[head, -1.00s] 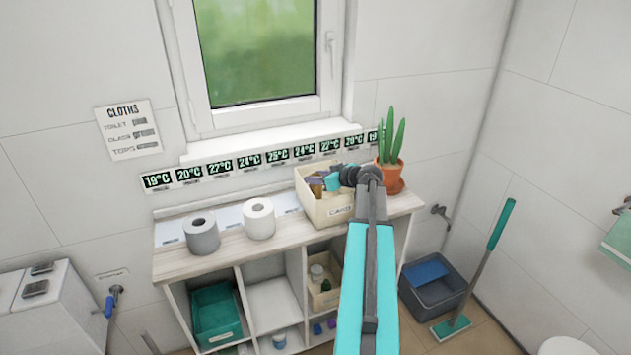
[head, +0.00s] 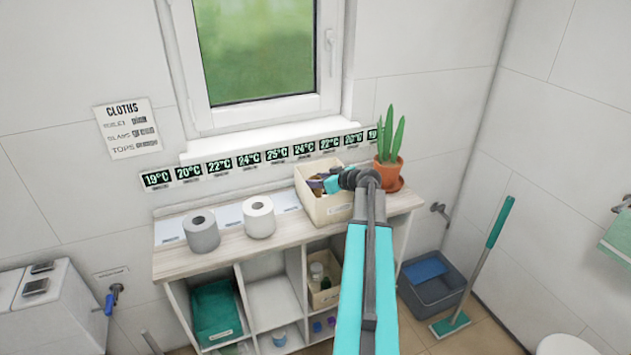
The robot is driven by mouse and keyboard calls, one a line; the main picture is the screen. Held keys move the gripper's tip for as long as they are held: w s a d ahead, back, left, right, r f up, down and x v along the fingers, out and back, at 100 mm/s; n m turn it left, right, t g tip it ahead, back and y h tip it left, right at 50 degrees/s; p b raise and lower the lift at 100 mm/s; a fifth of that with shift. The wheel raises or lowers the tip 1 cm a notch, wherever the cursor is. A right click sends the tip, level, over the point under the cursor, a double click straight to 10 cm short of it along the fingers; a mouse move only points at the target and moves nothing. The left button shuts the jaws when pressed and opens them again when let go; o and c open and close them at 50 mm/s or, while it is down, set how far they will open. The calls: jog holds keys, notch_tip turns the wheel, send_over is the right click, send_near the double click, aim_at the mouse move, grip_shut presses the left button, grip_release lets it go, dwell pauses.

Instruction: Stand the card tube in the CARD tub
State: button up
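The cream tub (head: 330,211) stands on the right part of the shelf top, with a small label on its front; the lettering is too blurred to read now. My gripper (head: 322,183) is over the tub's opening, at the end of my teal arm, which reaches in from the lower right. Its fingers are small and partly merge with brownish and dark shapes inside the tub. I cannot make out whether a card tube is among these shapes or between the fingers, nor whether the fingers are open or shut.
A grey roll (head: 202,236) and a white roll (head: 259,222) stand left of the tub. A potted cactus (head: 388,172) stands close on its right. The wall with temperature tags and the window sill (head: 262,140) are behind. My arm hides part of the shelf unit.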

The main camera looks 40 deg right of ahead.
jog(key=shift+r, duration=0.1)
jog(key=b+v, duration=0.3)
jog(key=v, duration=0.9)
jog(key=shift+r, duration=0.1)
dwell(0.8)
